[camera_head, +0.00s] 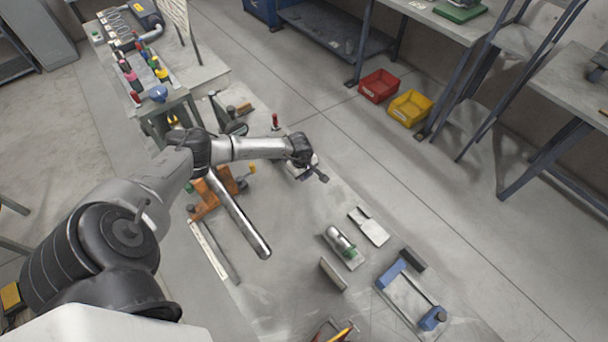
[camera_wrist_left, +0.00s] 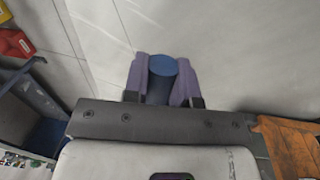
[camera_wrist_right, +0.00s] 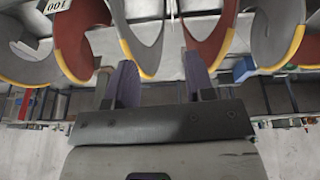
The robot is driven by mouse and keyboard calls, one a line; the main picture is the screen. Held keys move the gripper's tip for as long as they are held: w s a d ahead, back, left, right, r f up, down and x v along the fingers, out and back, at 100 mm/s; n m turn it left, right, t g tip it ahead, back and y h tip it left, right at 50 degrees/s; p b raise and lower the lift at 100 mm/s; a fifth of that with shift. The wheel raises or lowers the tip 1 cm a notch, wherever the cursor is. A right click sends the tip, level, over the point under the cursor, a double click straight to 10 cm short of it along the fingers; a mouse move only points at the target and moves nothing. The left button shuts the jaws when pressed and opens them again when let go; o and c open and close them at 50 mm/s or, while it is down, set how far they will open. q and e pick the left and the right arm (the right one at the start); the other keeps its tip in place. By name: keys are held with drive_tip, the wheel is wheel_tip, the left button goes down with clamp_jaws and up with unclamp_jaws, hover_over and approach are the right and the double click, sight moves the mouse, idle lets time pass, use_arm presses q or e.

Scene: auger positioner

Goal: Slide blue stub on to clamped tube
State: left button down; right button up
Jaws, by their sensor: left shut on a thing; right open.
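My left gripper (camera_head: 316,175) is shut on the blue stub, held above the worktop to the right of the tube. In the left wrist view the round blue end of the stub (camera_wrist_left: 163,66) shows between the purple fingers. The stub is hard to make out in the head view. The long silver tube (camera_head: 238,216) lies slantwise, its upper end at an orange clamp (camera_head: 207,201), its lower end free. My arm covers part of the clamp area. My right gripper (camera_wrist_right: 163,82) is open and empty in the right wrist view, in front of grey and red auger flights with yellow edges (camera_wrist_right: 180,38).
A blue-ended frame (camera_head: 436,318), a flat grey plate (camera_head: 369,226) and a small green-based device (camera_head: 343,246) lie on the worktop at lower right. Bottles and tools stand at the upper left. Red (camera_head: 379,86) and yellow (camera_head: 410,107) bins sit on the floor.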

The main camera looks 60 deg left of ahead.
use_arm(q)
drive_tip(key=c, duration=1.4)
unclamp_jaws()
drive_tip(key=shift+w+a+r, duration=0.2)
drive_tip(key=o, duration=0.3)
drive_tip(key=shift+w+a+r, duration=0.1)
drive_tip(key=shift+w+a, duration=0.1)
drive_tip(key=shift+o, duration=0.9)
drive_tip(key=shift+s, duration=0.1)
drive_tip(key=shift+o, duration=0.4)
drive_tip(key=shift+s+d+f, duration=0.15)
drive_tip(key=shift+d+f, duration=0.05)
drive_tip(key=shift+f, duration=0.05)
use_arm(e)
drive_tip(key=shift+w+a, duration=0.15)
drive_tip(key=shift+a, duration=0.1)
use_arm(q)
wheel_tip(320, 180, up, 14)
drive_tip(key=s, duration=0.1)
drive_tip(key=shift+s, duration=0.35)
use_arm(e)
drive_tip(key=shift+r, duration=0.25)
